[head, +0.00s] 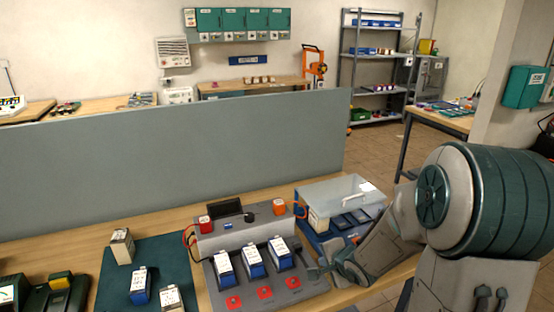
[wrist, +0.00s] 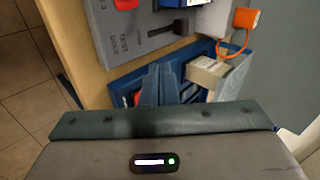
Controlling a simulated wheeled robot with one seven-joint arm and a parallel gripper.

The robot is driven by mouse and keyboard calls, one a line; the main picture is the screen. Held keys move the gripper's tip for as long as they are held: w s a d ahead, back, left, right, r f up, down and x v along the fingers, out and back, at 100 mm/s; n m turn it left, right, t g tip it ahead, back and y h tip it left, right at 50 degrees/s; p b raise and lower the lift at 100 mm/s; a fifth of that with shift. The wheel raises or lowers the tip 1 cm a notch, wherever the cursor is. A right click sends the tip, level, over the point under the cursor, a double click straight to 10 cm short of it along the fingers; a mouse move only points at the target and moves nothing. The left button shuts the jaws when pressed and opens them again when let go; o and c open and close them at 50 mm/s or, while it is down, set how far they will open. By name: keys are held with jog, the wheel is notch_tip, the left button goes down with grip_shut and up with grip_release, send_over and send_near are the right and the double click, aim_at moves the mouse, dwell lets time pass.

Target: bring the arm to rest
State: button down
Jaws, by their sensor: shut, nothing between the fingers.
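My gripper (head: 318,268) is at the lower right of the head view, at the right end of the grey battery station (head: 262,287). It points left and is empty. In the wrist view my gripper (wrist: 160,72) shows its two fingers together, in front of the blue tray (wrist: 203,48). I cannot tell whether the fingertips touch the station or only hang near it. My arm comes in from the right edge of the head view.
The station holds several blue-and-white batteries (head: 254,261) above red buttons. A clear-lidded blue box (head: 342,200) stands behind my gripper. A green mat (head: 110,291) with batteries lies left. A grey partition (head: 170,150) stands behind the bench. Floor shows at right.

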jog(key=s+d+r+n+g+h, duration=0.25)
jog(key=s+r+n+h, duration=0.35)
jog(key=s+r, duration=0.4)
jog(key=s+a+r+n+g+y, duration=0.1)
jog(key=s+a+n, duration=0.1)
jog(key=s+n, duration=0.2)
jog(key=s+a+r+n+g+y, duration=0.1)
jog(key=s+n, duration=0.3)
jog(key=s, duration=0.5)
jog(key=shift+s+a+r+g+y, duration=0.25)
jog(key=shift+a+r+g+y, duration=0.1)
jog(key=shift+a+r+y, duration=0.45)
jog(key=shift+d, duration=0.1)
